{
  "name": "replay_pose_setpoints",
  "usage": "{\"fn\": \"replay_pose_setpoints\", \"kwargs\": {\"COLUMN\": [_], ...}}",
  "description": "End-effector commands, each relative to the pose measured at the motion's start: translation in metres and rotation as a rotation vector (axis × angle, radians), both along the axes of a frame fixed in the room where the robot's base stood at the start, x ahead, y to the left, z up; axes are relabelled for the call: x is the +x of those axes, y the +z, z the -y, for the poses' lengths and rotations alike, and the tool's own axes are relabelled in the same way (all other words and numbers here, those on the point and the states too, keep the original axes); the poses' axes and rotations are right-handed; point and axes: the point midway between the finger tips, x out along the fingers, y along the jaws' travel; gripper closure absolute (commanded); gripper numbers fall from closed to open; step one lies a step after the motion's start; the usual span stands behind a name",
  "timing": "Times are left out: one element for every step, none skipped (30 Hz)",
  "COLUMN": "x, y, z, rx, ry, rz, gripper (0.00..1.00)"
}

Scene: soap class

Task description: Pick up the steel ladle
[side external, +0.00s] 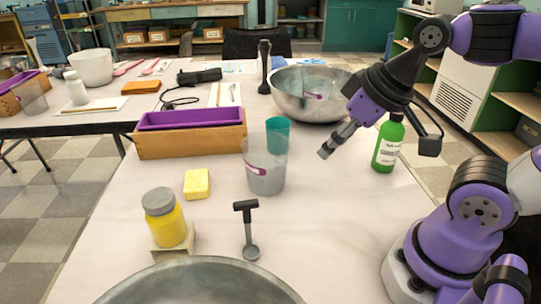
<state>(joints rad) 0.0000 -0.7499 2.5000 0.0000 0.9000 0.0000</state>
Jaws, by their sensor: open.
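A small tool with a dark crosspiece, a thin shaft and a rounded grey metal end (251,251) lies on the near part of the white table; it looks like the steel ladle, though its small size leaves this unsure. My gripper (325,153) is open and empty. It points down and left above the table, right of the clear beaker and in front of the large steel bowl. It is well behind and to the right of the tool, not touching it.
A clear beaker (265,175) with a teal cup (278,127) behind it stands mid-table. A green bottle (388,145), steel bowl (310,105), wooden box (190,143), yellow sponge (197,184) and yellow jar (165,220) surround it. Another steel bowl (200,285) is at the front. Table right of the tool is clear.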

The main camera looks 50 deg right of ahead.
Motion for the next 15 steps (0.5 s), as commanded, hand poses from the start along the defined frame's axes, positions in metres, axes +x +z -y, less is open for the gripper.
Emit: {"fn": "replay_pose_setpoints", "kwargs": {"x": [0.0, 0.002, 0.005, 0.008, 0.012, 0.018, 0.023, 0.028, 0.034, 0.038, 0.041, 0.045, 0.047, 0.049, 0.051], "y": [0.0, 0.001, 0.001, 0.002, 0.003, 0.004, 0.004, 0.004, 0.004, 0.004, 0.004, 0.003, 0.003, 0.002, 0.001], "z": [-0.001, -0.002, -0.006, -0.011, -0.018, -0.027, -0.036, -0.044, -0.055, -0.063, -0.07, -0.079, -0.084, -0.088, -0.093], "rx": [-0.001, -0.002, -0.007, -0.011, -0.016, -0.024, -0.029, -0.034, -0.038, -0.041, -0.044, -0.045, -0.045, -0.046, -0.046], "ry": [0.006, 0.021, 0.059, 0.103, 0.158, 0.249, 0.326, 0.404, 0.508, 0.581, 0.649, 0.732, 0.786, 0.832, 0.879], "rz": [-0.001, -0.004, -0.012, -0.021, -0.031, -0.046, -0.057, -0.067, -0.077, -0.084, -0.088, -0.092, -0.095, -0.095, -0.095], "gripper": [0.49, 0.49, 0.49, 0.49, 0.49, 0.49, 0.49, 0.49, 0.49, 0.49, 0.49, 0.49, 0.49, 0.49, 0.49]}}
